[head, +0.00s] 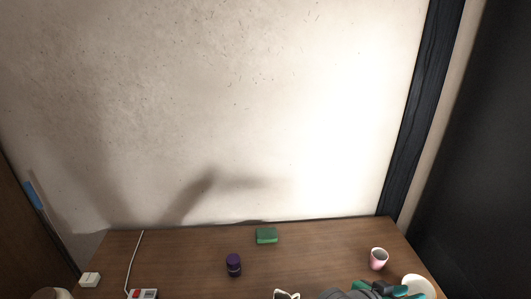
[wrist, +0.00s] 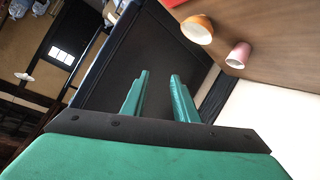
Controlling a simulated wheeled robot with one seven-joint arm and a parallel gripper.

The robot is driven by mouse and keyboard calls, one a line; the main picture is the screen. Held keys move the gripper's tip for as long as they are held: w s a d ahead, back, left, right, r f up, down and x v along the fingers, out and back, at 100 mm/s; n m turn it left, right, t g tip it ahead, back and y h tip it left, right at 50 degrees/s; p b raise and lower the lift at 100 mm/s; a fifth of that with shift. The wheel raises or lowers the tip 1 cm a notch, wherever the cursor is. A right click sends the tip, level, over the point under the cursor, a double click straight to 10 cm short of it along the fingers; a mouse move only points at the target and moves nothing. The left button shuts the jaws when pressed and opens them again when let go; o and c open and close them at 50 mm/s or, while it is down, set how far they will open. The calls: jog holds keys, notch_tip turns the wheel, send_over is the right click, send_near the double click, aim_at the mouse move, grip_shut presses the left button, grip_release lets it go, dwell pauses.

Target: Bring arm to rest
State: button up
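My gripper (wrist: 159,76) shows in the wrist view with its two teal fingers apart and only a dark panel seen through the gap. It holds nothing. In the head view, part of my grey and teal arm end shows at the bottom right, over the front right part of the wooden table (head: 190,260). It is cut off by the frame edge.
A pink cup (head: 378,262) and a pale bowl (head: 420,284) stand close to my arm. A green sponge-like block (head: 267,236), a purple jar (head: 234,265) and a power strip (head: 143,294) are also on the table. A wall (head: 250,100) rises behind.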

jog(key=s+a+f+n+t+y, duration=0.35)
jog(key=a+f+n+t, duration=0.3)
jog(key=a, duration=0.35)
jog(key=s+a+f+n+t+y, duration=0.2)
jog(key=a+f+n+t+y, duration=0.35)
jog(key=a, duration=0.55)
jog(key=s+a+f+m+y, duration=0.1)
jog(key=s+a+m+y, duration=0.1)
jog(key=s+a, duration=1.5)
jog(key=s+y, duration=0.1)
jog(key=s, duration=0.2)
jog(key=shift+s+a+y, duration=0.2)
jog(key=shift+a+y, duration=0.15)
jog(key=shift+y, duration=0.05)
